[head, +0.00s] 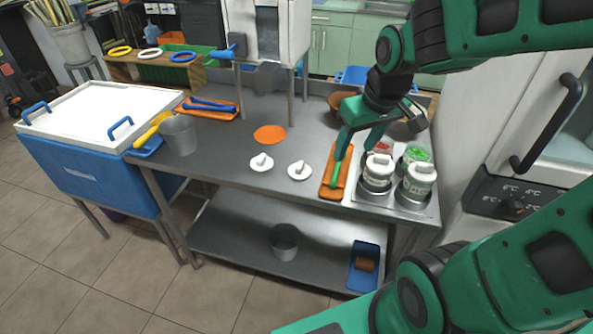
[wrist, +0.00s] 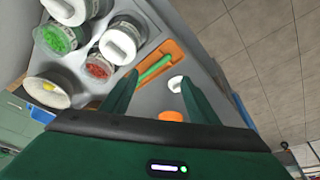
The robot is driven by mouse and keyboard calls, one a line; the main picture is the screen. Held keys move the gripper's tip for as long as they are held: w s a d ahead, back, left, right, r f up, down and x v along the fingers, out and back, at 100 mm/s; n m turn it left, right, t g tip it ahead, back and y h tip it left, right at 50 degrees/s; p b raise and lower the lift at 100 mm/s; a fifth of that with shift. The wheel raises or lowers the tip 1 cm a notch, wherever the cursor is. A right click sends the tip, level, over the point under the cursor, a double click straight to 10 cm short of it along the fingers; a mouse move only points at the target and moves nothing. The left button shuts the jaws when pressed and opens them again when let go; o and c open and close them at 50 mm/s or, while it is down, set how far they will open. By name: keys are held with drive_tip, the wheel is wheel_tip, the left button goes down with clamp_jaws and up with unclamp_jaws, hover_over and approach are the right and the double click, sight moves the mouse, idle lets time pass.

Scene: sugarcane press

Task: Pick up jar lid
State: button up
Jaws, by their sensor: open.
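Two white jar lids with knobs lie on the steel table in the head view, a left one (head: 262,163) and a right one (head: 299,171). In the wrist view a white lid (wrist: 176,83) shows beside my right-hand finger, partly hidden by it. My gripper (head: 357,146) is open and empty above the orange tray (head: 330,190), to the right of the loose lids. In the wrist view the gripper (wrist: 157,92) has its fingers apart, with a green tool (wrist: 155,70) in the tray beyond them.
Several jars stand in a metal rack (head: 405,208) at the table's right; a white-lidded jar (head: 419,180) is at its front. An orange disc (head: 270,134) lies behind the lids. The press (head: 262,40) stands at the back. A metal cup (head: 179,135) is at the left edge.

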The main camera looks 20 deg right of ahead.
drive_tip(key=w+a+f+n+y, duration=0.1)
drive_tip(key=w+a+n, duration=0.2)
drive_tip(key=w, duration=0.2)
drive_tip(key=n+g+y, duration=0.1)
drive_tip(key=n+y, duration=0.2)
drive_tip(key=n, duration=0.4)
approach(301, 164)
drive_tip(key=f, duration=0.1)
drive_tip(key=w+a+f, duration=0.1)
drive_tip(key=shift+w+a+f, duration=0.2)
drive_tip(key=shift+w+f, duration=0.15)
drive_tip(key=shift+f, duration=0.05)
drive_tip(key=shift+s+x, duration=0.15)
drive_tip(key=shift+x, duration=1.15)
drive_tip(key=shift+s+x, duration=0.2)
drive_tip(key=shift+x, duration=1.15)
drive_tip(key=shift+d+f, duration=0.1)
drive_tip(key=c, duration=1.1)
